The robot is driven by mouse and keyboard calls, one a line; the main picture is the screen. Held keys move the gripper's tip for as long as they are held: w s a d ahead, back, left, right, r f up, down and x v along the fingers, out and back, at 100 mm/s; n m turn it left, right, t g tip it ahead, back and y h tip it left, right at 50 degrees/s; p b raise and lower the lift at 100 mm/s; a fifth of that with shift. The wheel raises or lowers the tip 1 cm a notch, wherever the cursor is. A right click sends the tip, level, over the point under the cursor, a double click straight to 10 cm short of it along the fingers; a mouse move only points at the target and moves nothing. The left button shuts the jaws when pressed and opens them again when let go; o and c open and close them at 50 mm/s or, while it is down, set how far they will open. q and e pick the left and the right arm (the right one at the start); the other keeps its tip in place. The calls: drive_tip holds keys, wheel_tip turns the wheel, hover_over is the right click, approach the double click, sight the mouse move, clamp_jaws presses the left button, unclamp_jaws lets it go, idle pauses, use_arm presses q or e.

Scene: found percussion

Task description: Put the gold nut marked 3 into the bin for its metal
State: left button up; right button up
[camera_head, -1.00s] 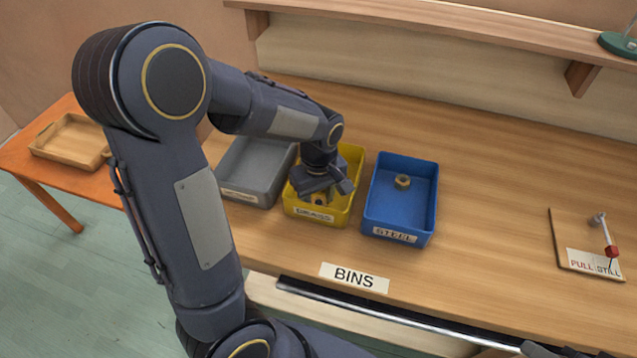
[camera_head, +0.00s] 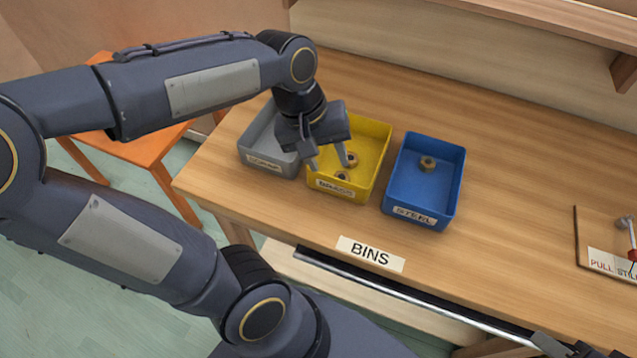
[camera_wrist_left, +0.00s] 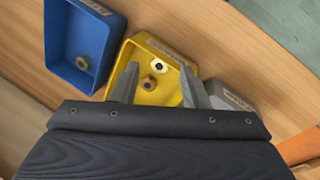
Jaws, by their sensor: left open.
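My left gripper (camera_head: 330,161) is open above the yellow bin (camera_head: 360,187), whose label reads BRASS. Two gold-coloured nuts lie in that bin: a rear nut (camera_head: 350,160) by a fingertip and a front nut (camera_head: 342,177) near the labelled wall. In the left wrist view, the yellow bin (camera_wrist_left: 172,97) shows between and beyond the open fingers (camera_wrist_left: 158,70), with one nut (camera_wrist_left: 148,83) and another nut (camera_wrist_left: 162,66) on its floor. No number on either nut is readable. Nothing is between the fingers. Part of my right gripper (camera_head: 560,346) shows at the bottom edge.
The blue STEEL bin (camera_head: 404,206), right of the yellow one, holds a brownish nut (camera_head: 427,163). The grey bin (camera_head: 258,165) on the left is partly hidden by my gripper. A BINS sign (camera_head: 370,253) lies in front. A board with a lever (camera_head: 628,232) is far right.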

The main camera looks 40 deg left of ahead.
use_arm(q)
drive_tip(key=s+d+f+m+t+h, duration=0.1)
drive_tip(key=s+d+m+t, duration=0.2)
drive_tip(key=s+m, duration=0.2)
drive_tip(key=s, duration=0.3)
drive_tip(key=shift+s+d+f+m, duration=0.2)
drive_tip(key=shift+f+m, duration=0.05)
drive_tip(key=shift+m, duration=0.15)
idle(0.6)
